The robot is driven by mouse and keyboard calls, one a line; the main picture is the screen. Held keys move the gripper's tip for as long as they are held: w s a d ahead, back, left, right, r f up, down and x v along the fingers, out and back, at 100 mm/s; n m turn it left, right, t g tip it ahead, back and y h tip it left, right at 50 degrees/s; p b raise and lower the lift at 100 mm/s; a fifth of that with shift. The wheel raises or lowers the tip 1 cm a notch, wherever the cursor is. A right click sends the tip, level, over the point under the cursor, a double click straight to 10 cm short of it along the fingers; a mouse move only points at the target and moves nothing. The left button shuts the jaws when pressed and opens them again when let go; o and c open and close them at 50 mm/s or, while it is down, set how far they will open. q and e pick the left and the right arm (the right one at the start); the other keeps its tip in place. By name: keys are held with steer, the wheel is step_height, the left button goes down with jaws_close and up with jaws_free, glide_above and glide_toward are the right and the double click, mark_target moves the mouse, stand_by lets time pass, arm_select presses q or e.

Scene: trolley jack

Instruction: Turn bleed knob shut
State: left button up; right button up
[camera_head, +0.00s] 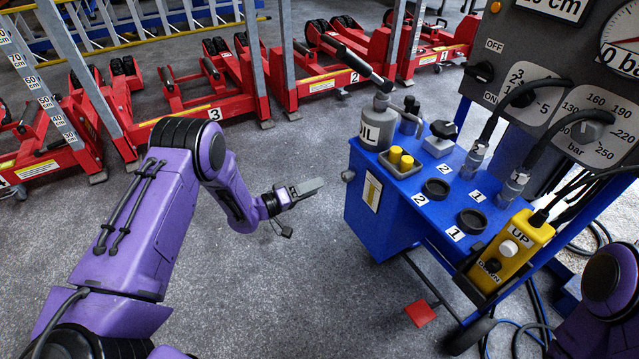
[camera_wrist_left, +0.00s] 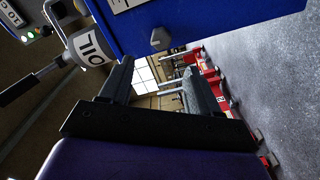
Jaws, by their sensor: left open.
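The bleed knob (camera_head: 348,175) is a small grey knob on the left side of the blue cart (camera_head: 372,222). In the left wrist view the knob (camera_wrist_left: 160,39) sticks out of the blue side panel (camera_wrist_left: 200,22), above and beyond my fingertips. My left gripper (camera_head: 308,188) is level with the knob, a short way to its left, and points towards it. In the left wrist view its two fingers (camera_wrist_left: 160,85) are apart with nothing between them. The knob is not touched. My right arm shows only at the lower right edge; its gripper is out of view.
An oil bottle (camera_head: 378,125) with a dark handle stands at the cart top's left corner. A yellow UP/DOWN pendant (camera_head: 510,250) hangs at the cart's right. Red trolley jacks (camera_head: 190,95) line the back. The grey floor left of the cart is clear.

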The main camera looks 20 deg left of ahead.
mark_target(343, 178)
arm_select(q)
steer(key=w+d+m+b, duration=0.2)
steer(key=m+b, duration=0.1)
steer(key=m, duration=0.1)
steer(key=w+d+m+b, duration=0.2)
steer(key=m+b, duration=0.1)
steer(key=m, duration=0.1)
steer(key=w+d+m+b, duration=0.2)
steer(key=m+b, duration=0.2)
steer(key=m, duration=0.1)
steer(key=shift+w+f, duration=0.25)
steer(key=shift+w, duration=0.1)
steer(key=shift+w+d+r, duration=0.1)
steer(key=shift+w+d, duration=0.1)
steer(key=shift+w, duration=0.1)
